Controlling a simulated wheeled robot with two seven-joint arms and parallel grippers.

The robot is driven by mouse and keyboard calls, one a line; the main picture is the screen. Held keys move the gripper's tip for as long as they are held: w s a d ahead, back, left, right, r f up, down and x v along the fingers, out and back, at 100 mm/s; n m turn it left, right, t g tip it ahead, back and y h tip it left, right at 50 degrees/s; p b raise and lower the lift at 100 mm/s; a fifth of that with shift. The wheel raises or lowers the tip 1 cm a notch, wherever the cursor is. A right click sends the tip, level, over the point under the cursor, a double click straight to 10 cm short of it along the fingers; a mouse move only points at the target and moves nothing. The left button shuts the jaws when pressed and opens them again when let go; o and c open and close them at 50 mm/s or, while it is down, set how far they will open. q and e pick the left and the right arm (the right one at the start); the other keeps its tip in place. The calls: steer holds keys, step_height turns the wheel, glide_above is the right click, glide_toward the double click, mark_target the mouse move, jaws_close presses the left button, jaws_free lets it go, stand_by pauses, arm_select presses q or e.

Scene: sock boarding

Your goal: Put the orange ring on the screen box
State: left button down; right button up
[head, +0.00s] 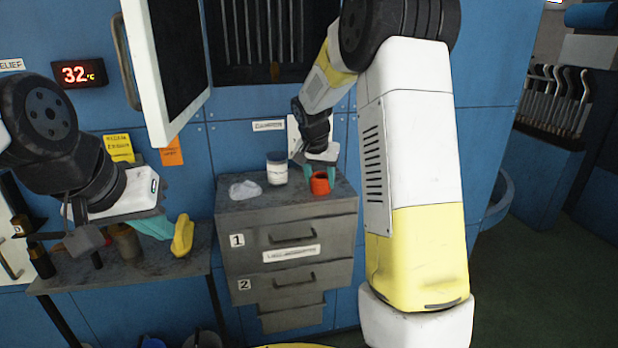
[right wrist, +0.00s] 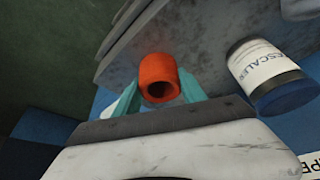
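The orange ring (head: 320,184) is at the front right of the grey drawer cabinet's top (head: 250,203). It also shows in the right wrist view (right wrist: 158,72), with its hole facing the camera. My right gripper (head: 320,174) has its teal fingers on both sides of the ring, and both appear to touch it. I cannot tell whether the ring rests on the cabinet or is slightly raised. My left gripper (head: 160,228) is at the left, beside a yellow object (head: 182,236); whether its fingers grip it is unclear. I cannot surely identify the screen box; a dark barred box (head: 270,74) is on the wall.
A white labelled jar (head: 277,168) stands left of the ring, also in the right wrist view (right wrist: 265,72). A crumpled whitish lump (head: 244,190) lies beside it. A white-framed door (head: 140,60) stands out from the wall. A side shelf (head: 150,272) holds a dark cup (head: 126,242).

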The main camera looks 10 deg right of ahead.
steer(key=o, duration=0.4)
steer(key=shift+c, duration=0.2)
steer(key=v, duration=1.2)
steer(key=s+a+n+t+y, duration=0.2)
steer(key=s+n+y, duration=0.2)
steer(key=s, duration=2.4)
steer(key=shift+s+a+n, duration=0.15)
steer(key=shift+a+n, duration=0.1)
steer(key=shift+n, duration=0.85)
